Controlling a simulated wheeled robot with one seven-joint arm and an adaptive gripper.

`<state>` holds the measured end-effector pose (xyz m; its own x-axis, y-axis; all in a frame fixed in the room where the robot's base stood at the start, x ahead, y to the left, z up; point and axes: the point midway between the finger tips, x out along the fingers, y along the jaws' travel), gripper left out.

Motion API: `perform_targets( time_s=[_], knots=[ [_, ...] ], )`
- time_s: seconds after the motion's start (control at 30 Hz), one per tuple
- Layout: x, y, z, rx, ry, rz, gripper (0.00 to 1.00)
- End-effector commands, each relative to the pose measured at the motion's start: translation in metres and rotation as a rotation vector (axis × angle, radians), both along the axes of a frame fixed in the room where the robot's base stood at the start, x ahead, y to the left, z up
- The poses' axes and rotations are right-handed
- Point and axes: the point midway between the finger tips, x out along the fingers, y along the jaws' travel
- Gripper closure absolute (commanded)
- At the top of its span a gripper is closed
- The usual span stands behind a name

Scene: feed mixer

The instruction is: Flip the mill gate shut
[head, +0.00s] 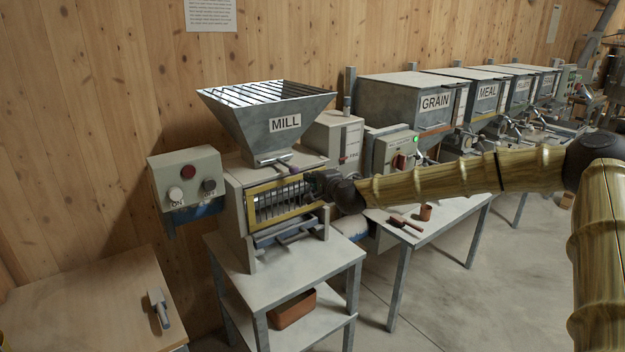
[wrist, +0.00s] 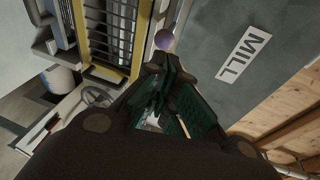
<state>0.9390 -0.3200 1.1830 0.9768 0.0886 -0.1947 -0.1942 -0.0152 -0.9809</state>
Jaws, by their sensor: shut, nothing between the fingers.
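The mill's grey hopper (head: 262,118) carries a MILL label and stands over a pale housing with a yellow-framed roller opening (head: 251,213). In the head view a small purple knob (head: 293,169) shows below the hopper, above the yellow frame. In the wrist view the purple knob (wrist: 164,40) is just beyond my fingertips; I cannot tell whether they touch it. My gripper (head: 311,182) is at the right front of the mill, and its dark green fingers (wrist: 163,68) are shut and empty. The rest of the gate is hard to make out.
A control box (head: 186,182) with buttons is left of the mill. The mill stands on a grey table (head: 290,262) with a brown bin (head: 292,308) on its lower shelf. A scoop (head: 158,308) lies on the left wooden table. GRAIN and MEAL bins line the back right.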

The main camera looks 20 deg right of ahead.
Motion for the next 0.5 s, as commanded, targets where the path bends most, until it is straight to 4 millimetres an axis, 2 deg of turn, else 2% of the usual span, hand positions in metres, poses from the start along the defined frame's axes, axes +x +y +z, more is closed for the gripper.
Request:
perform_targets(
  time_s=[0.3, 0.5],
  knots=[
    [-0.039, -0.006, 0.007, 0.002, -0.002, -0.002, 1.0],
    [-0.053, -0.008, 0.01, 0.0, -0.002, -0.003, 1.0]
  ],
)
